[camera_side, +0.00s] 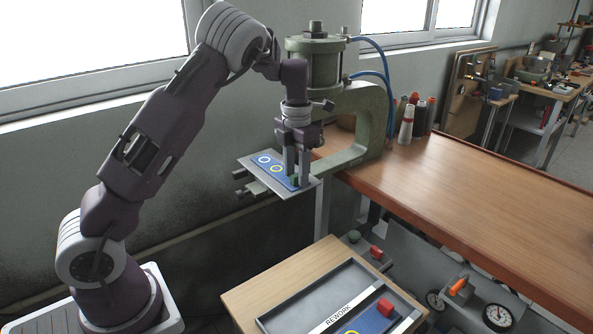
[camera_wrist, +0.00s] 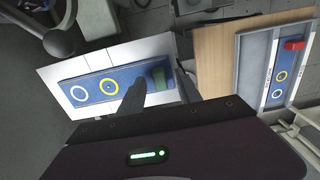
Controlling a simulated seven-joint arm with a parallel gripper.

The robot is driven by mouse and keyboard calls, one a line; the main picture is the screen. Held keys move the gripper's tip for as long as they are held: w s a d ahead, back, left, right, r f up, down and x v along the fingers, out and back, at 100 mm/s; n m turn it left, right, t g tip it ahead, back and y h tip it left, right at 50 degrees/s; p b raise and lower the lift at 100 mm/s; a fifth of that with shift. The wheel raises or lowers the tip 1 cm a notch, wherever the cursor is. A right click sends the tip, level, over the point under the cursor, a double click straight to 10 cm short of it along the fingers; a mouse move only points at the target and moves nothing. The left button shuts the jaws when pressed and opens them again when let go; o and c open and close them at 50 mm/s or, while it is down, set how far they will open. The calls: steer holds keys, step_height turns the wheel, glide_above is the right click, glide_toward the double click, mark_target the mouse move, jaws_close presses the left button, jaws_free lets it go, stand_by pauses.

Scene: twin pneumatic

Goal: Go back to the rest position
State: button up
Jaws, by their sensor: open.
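My gripper (camera_side: 296,181) is open, pointing down just over the right end of a blue strip (camera_side: 266,171) with a white ring and a yellow ring. A green block (camera_side: 295,181) stands at that end of the strip, between or right beside my fingers. In the wrist view the green block (camera_wrist: 159,78) shows between the two dark fingers (camera_wrist: 160,88). The strip lies on a pale metal plate (camera_side: 306,191) in front of the green press (camera_side: 372,115). I cannot tell whether a finger touches the block.
A tray marked REWORK (camera_side: 283,318) sits on a low wooden stand at the bottom, holding a blue strip with a red block (camera_side: 385,307). A wooden bench (camera_side: 470,185) fills the right, with spools (camera_side: 407,124) near the press. Two gauges (camera_side: 498,316) stand below it.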

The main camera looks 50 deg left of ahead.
step_height(320, 180, up, 7)
steer(key=shift+f, duration=0.15)
steer(key=shift+s+d+r+m, duration=0.2)
steer(key=shift+r+m, duration=0.1)
steer(key=shift+r, duration=0.1)
steer(key=shift+s+d+r+m, duration=0.2)
steer(key=shift+r+m, duration=0.1)
steer(key=shift+r, duration=0.1)
steer(key=s+d+r+m+t+h, duration=0.2)
steer(key=s+d+r+m, duration=0.65)
steer(key=s+m, duration=0.45)
steer(key=s+d+f+m+t+y, duration=0.1)
steer(key=s+d+m, duration=0.2)
steer(key=s+m, duration=0.4)
steer(key=s+d+f+m+t+y, duration=0.1)
steer(key=s+d+f+m+t, duration=0.1)
steer(key=s+m, duration=0.6)
steer(key=d+m, duration=0.1)
steer(key=m, duration=0.5)
steer(key=shift+s+d+f+m+t, duration=0.2)
steer(key=shift+d+m+t, duration=0.1)
steer(key=shift+d+m, duration=0.1)
